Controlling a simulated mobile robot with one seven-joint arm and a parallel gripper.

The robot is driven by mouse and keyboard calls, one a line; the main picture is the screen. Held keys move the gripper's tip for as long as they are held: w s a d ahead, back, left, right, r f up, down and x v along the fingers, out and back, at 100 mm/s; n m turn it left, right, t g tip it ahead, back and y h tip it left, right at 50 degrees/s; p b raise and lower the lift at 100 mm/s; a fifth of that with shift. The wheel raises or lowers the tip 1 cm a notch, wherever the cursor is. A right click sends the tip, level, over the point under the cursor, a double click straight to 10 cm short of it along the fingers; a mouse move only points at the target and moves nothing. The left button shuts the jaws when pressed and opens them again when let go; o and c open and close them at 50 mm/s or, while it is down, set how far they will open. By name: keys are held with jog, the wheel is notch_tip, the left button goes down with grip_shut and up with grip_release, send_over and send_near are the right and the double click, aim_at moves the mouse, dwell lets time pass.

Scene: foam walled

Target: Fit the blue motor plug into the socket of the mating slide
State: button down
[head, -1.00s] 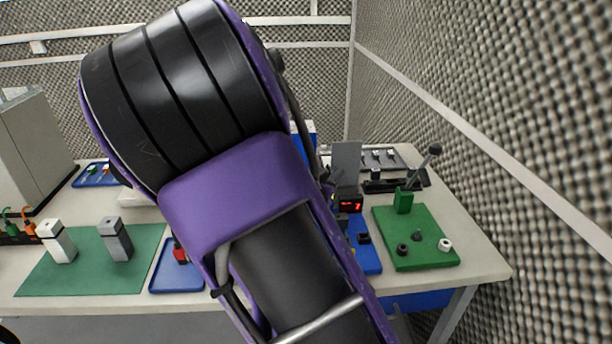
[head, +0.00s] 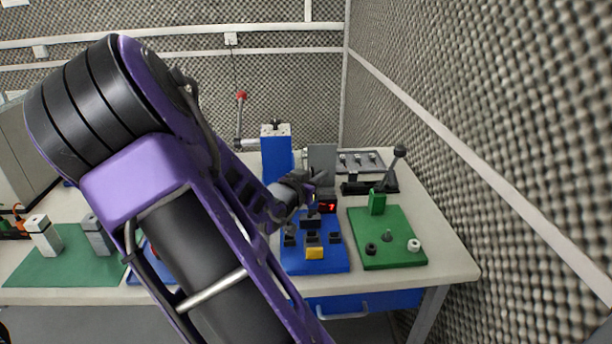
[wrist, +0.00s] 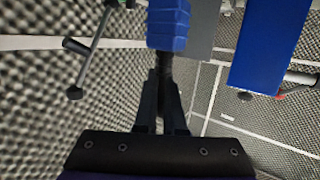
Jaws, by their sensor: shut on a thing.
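In the wrist view, my gripper (wrist: 164,85) is shut on a dark stem, with a ribbed blue piece beyond the fingertips that looks like the blue motor plug (wrist: 168,25). The plug cannot be made out in the head view. I cannot tell which part is the socket or whether the plug touches anything.
A blue column (head: 276,150) with a red-knobbed lever stands behind. A green board (head: 400,250) with pegs and a black-knobbed lever (head: 398,152) are to the right.

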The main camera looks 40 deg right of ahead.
jog(key=shift+f, duration=0.1)
dwell(0.3)
jog(key=shift+f+b, duration=2.3)
jog(key=shift+f, duration=0.55)
jog(key=shift+f+b, duration=0.75)
jog(key=shift+f, duration=0.65)
jog(key=c, duration=0.9)
grip_release()
jog(key=shift+a, duration=0.1)
jog(key=p+v, duration=0.3)
jog(key=v, duration=1.4)
jog(key=shift+a+r+p, duration=0.1)
jog(key=shift+r+p, duration=0.05)
jog(key=shift+p, duration=0.25)
